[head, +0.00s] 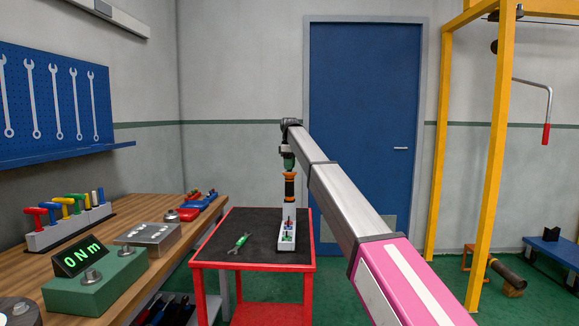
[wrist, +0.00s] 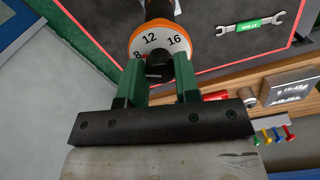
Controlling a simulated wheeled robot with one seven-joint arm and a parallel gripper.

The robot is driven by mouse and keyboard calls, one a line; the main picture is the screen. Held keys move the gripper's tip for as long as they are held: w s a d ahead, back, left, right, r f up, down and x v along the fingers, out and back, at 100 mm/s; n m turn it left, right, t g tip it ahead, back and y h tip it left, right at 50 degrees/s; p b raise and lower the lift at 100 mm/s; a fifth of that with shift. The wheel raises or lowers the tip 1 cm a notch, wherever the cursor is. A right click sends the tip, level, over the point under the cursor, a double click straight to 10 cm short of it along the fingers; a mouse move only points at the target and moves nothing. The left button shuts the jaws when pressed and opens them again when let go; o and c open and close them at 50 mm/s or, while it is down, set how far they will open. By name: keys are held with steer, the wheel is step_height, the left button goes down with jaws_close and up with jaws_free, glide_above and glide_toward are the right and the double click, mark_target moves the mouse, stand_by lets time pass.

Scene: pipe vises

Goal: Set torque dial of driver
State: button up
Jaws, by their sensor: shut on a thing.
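The driver (head: 290,187) stands upright, orange and black, above the white block (head: 286,243) on the red cart. My gripper (head: 289,158) is directly above the driver, pointing down. In the wrist view the green fingers of my gripper (wrist: 159,72) are shut on the dark knob at the dial's near side. The fingers and knob hide part of the dial, and I cannot make out a pointer mark.
The wooden bench at left holds a green tester (head: 95,285) reading 0 Nm, a grey metal block (head: 148,238) and several coloured-handled tools. A yellow frame (head: 497,150) stands at right.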

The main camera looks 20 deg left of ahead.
steer(key=n, duration=0.5)
steer(key=shift+n, duration=0.3)
steer(key=n, duration=0.5)
steer(key=shift+n, duration=0.7)
steer(key=o, duration=0.9)
steer(key=shift+o, duration=0.2)
steer(key=shift+r, duration=0.1)
step_height(320, 180, up, 11)
steer(key=shift+f, duration=0.2)
